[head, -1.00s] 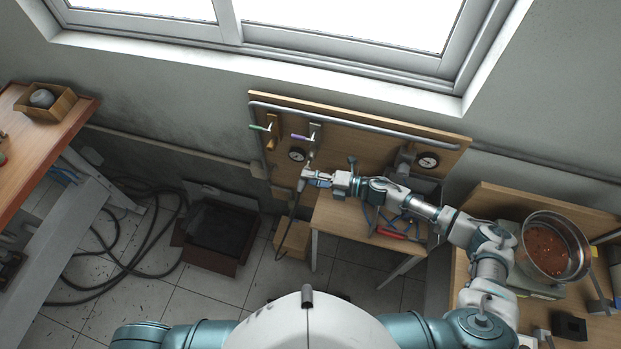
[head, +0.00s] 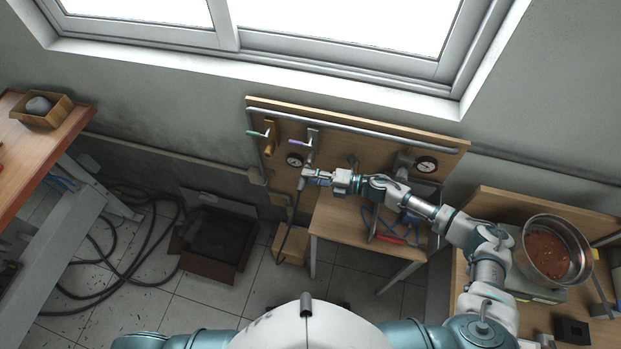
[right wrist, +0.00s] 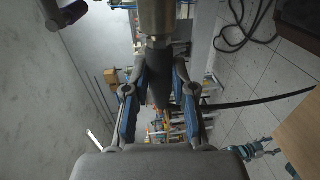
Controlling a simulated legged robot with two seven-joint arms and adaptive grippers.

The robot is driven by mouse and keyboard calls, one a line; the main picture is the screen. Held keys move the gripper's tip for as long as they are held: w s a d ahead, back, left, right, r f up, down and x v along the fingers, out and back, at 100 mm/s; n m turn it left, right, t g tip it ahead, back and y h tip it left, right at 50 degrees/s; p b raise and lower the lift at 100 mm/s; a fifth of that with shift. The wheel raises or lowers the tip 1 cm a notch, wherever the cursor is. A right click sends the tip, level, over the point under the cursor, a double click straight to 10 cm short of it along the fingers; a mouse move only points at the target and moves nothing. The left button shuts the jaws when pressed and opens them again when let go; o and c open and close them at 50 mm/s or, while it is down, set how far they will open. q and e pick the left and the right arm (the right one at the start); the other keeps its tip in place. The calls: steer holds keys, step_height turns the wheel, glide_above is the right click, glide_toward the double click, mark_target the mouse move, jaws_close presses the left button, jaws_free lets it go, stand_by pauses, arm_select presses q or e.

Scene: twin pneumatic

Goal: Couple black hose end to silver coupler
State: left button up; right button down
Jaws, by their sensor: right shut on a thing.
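The black hose (head: 291,225) rises from the floor to my right gripper (head: 311,177), in front of the wall board. In the right wrist view, my right gripper (right wrist: 160,75) is shut on the dark hose end (right wrist: 159,88), which lies between its blue-lined fingers. The silver coupler (head: 309,153) hangs below the purple-handled valve, just above the gripper. In the right wrist view, a metal cylinder, seemingly the coupler (right wrist: 157,20), is in line with the hose end. Whether the two touch or are joined is unclear. My left gripper is out of view.
A green-handled valve (head: 260,134) with a brass-coloured fitting (head: 269,146) is left of the coupler. Gauges (head: 294,160) (head: 426,164) sit on the board (head: 350,120). A small table (head: 335,232) with tools is below my right arm. Loose hose (head: 128,262) lies on the floor at left.

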steer(key=shift+w+d, duration=0.1)
steer(key=shift+w, duration=0.1)
steer(key=c, duration=0.9)
jaws_free()
steer(key=shift+w, duration=0.1)
steer(key=v, duration=0.7)
steer(key=shift+d, duration=0.35)
steer(key=shift+a, duration=0.1)
